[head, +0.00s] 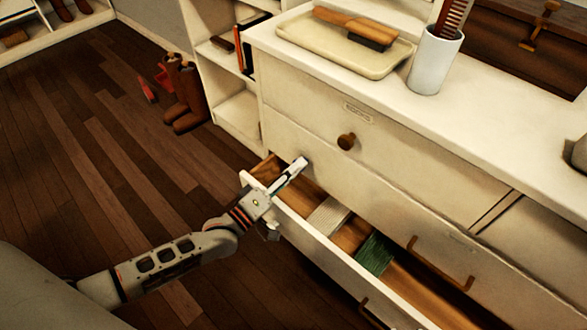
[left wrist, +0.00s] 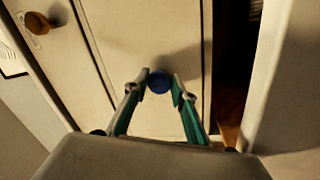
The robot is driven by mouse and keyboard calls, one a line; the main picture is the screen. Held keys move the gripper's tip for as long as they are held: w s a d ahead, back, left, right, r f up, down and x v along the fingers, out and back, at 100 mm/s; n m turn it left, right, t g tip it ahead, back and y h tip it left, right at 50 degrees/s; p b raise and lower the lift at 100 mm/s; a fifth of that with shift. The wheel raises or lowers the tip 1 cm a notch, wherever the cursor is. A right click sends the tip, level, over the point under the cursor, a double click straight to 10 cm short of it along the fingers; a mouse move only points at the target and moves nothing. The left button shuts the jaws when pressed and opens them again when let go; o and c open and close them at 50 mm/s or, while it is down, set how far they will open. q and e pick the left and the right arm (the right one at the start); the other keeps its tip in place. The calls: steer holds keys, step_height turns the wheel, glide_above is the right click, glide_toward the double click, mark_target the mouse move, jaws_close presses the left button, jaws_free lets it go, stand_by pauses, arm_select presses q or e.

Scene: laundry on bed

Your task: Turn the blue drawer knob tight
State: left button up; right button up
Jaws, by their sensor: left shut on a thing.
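The blue drawer knob (left wrist: 159,82) sits on a cream drawer front (left wrist: 150,35), between the two fingertips of my left gripper (left wrist: 160,86) in the left wrist view. The gripper is shut on the knob, one finger on each side. In the head view my left gripper (head: 302,164) reaches over an open lower drawer to the drawer front above it. The knob is hidden by the fingers there. My right gripper is not in view.
The open lower drawer (head: 318,240) holds a pale folded cloth (head: 327,215) and a green one (head: 375,254). A brown knob (head: 346,141) is on the drawer above. A tray (head: 372,62) with a brush and a white cup (head: 434,62) stand on top. Boots (head: 187,100) stand on the floor.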

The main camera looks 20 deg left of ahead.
arm_select(q)
steer(key=shift+m+g+h+p, duration=0.3)
steer(key=shift+m+h+p, duration=0.3)
steer(key=shift+m, duration=2.1)
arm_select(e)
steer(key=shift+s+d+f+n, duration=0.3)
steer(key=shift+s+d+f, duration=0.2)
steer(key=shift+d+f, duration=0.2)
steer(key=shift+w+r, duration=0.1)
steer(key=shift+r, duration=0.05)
arm_select(q)
steer(key=o, duration=1.1)
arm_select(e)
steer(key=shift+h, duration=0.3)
arm_select(q)
steer(key=shift+a, duration=0.1)
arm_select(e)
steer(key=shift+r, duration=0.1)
arm_select(q)
steer(key=v, duration=1.2)
steer(key=shift+r, duration=0.15)
